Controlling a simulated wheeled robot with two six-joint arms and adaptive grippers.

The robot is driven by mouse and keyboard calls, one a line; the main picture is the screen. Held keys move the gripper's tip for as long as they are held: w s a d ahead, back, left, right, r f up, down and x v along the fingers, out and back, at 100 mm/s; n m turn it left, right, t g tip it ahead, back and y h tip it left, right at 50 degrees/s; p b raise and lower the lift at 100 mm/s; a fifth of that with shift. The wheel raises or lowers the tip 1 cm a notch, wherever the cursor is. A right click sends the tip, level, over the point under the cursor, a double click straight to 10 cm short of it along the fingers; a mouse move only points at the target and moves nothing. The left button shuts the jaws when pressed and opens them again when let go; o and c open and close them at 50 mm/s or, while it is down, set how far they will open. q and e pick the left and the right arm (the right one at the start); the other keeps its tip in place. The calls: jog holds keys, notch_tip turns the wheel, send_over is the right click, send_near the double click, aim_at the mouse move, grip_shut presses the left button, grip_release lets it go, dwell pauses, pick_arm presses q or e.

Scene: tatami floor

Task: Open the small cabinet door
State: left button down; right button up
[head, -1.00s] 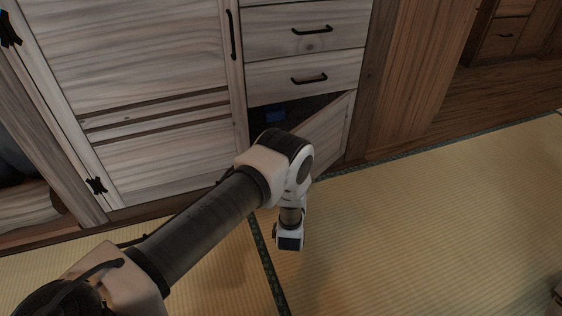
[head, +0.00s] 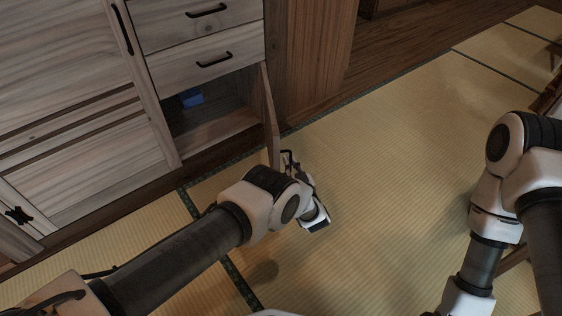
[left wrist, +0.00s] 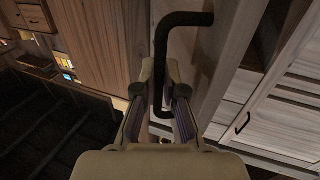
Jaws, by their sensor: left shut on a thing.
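The small cabinet door (head: 268,115) stands swung out from the light wood cabinet and shows nearly edge-on in the head view. Its opening (head: 215,105) is exposed below two drawers. My left gripper (head: 289,162) is at the outer side of the door, low over the tatami. In the left wrist view, the left gripper (left wrist: 160,98) is shut on the dark bar handle (left wrist: 183,19), which runs between its fingers. My right arm shows at the right of the head view, but its gripper is outside the picture.
A blue object (head: 191,97) lies inside the opened compartment. Drawers with dark handles (head: 214,60) are above it, and a larger door (head: 70,90) is to the left. The tatami floor (head: 400,150) in front and to the right is clear.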

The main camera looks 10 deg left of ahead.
pick_arm(q)
jog(key=shift+w+d, duration=0.1)
jog(key=shift+d, duration=0.1)
pick_arm(e)
jog(key=shift+r, duration=0.1)
pick_arm(q)
jog(key=c, duration=1.5)
grip_release()
jog(key=shift+a, duration=0.1)
